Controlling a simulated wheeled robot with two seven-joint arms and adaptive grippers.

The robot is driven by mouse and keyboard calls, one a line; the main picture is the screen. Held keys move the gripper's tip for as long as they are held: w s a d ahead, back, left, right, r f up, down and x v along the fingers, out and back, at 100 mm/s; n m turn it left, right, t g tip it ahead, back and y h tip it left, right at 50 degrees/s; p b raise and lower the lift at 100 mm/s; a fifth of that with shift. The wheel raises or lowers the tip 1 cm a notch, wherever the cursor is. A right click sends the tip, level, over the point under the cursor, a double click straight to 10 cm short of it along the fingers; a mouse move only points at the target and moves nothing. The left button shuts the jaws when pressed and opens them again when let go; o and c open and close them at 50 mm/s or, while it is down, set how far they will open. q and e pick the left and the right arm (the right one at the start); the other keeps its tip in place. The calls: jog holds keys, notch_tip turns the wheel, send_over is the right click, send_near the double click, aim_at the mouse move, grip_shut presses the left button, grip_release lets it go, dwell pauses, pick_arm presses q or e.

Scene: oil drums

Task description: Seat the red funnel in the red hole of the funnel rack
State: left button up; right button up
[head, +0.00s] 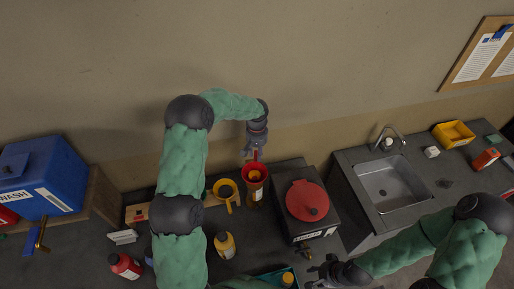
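The red funnel (255,174) is upright beneath my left gripper (252,155), which looks shut on its upright red handle. Directly below the funnel in the picture is an amber container with a white label (256,193); I cannot tell whether the funnel touches it. The wooden funnel rack (212,199) is partly hidden behind my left arm. A yellow funnel (226,189) is at the rack, left of the red one. A small red mark (138,214) shows on the rack's left part. My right gripper (320,273) is low, right of centre, apparently open and empty.
A dark box with a round red lid (307,200) stands close to the right of the red funnel. A yellow bottle (225,244), a red bottle (125,265) and a teal tray (284,274) are nearer. A sink (390,187) lies right; a blue wash bin (45,178) left.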

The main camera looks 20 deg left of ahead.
pick_arm(q)
jog(key=shift+f+b, duration=0.45)
jog(key=shift+f, duration=1.25)
grip_shut()
jog(key=shift+r, duration=0.95)
jog(key=shift+r+p, duration=0.95)
jog(key=shift+r, duration=1.15)
jog(key=shift+s+f, duration=0.1)
